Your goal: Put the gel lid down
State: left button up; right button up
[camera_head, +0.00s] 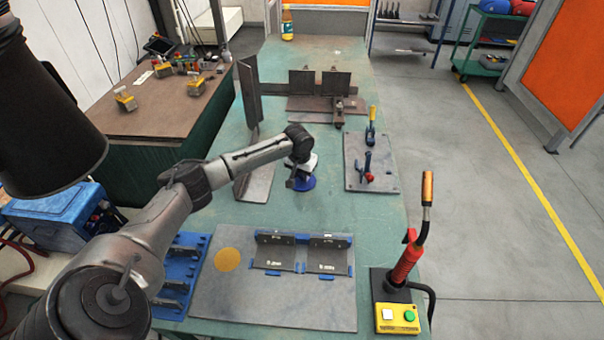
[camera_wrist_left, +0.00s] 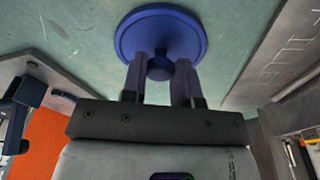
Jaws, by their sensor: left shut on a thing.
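The gel lid is a round blue disc with a small knob; it shows in the left wrist view (camera_wrist_left: 162,35) and at the middle of the green table in the head view (camera_head: 303,183). My left gripper (camera_wrist_left: 161,68) is shut on the lid's knob, with one finger on each side. In the head view the left gripper (camera_head: 301,172) is right above the lid and hides part of it. The lid is at or close above the table top; I cannot tell whether it touches. My right gripper is not in view.
An angled steel plate (camera_head: 250,95) stands left of the lid. A grey clamp plate (camera_head: 385,165) is to its right. A fixture plate with two dark parts (camera_head: 300,300) lies in front. A welding torch (camera_head: 407,262) stands at front right. Bare table surrounds the lid.

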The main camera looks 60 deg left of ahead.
aim_at(300, 184)
pick_arm(q)
jog(key=shift+f, duration=0.1)
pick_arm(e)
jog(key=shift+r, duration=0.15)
pick_arm(q)
jog(key=o, duration=0.9)
pick_arm(e)
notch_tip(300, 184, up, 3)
jog(key=p, duration=0.3)
pick_arm(q)
notch_tip(300, 184, up, 12)
jog(key=s+d, duration=0.1)
jog(key=shift+s, duration=0.3)
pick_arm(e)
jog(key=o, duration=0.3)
